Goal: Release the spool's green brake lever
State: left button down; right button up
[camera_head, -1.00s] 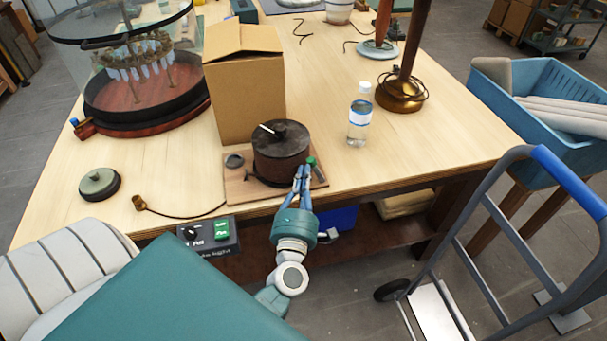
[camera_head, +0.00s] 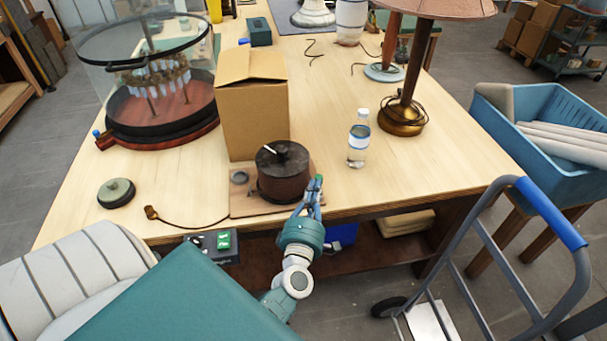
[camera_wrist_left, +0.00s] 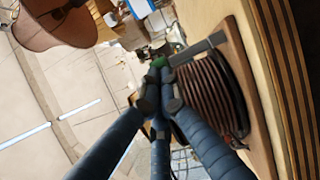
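The dark brown spool (camera_head: 283,178) stands on a wooden base board (camera_head: 243,203) near the front edge of the workbench. Its green brake lever (camera_head: 319,179) is at the spool's right side, and its green end also shows in the left wrist view (camera_wrist_left: 159,62). My left gripper (camera_head: 314,190) reaches up from the front. Its blue fingers (camera_wrist_left: 158,98) are drawn close together at the lever, with the green end just beyond the tips. The tips hide the lever's lower part. My right gripper is not in view.
A cardboard box (camera_head: 252,115) stands behind the spool. A water bottle (camera_head: 359,140) and a lamp (camera_head: 402,118) are to its right. A cable with a brass end (camera_head: 151,212) lies left. A hand truck (camera_head: 500,240) stands in front right.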

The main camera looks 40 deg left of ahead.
pick_arm(q)
jog(key=shift+w+d+r, duration=0.2)
jog(key=shift+w, duration=0.35)
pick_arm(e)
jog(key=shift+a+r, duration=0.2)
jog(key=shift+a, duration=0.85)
pick_arm(q)
jog(key=shift+w, duration=0.1)
jog(key=shift+w+d, duration=0.3)
jog(key=shift+d, duration=0.1)
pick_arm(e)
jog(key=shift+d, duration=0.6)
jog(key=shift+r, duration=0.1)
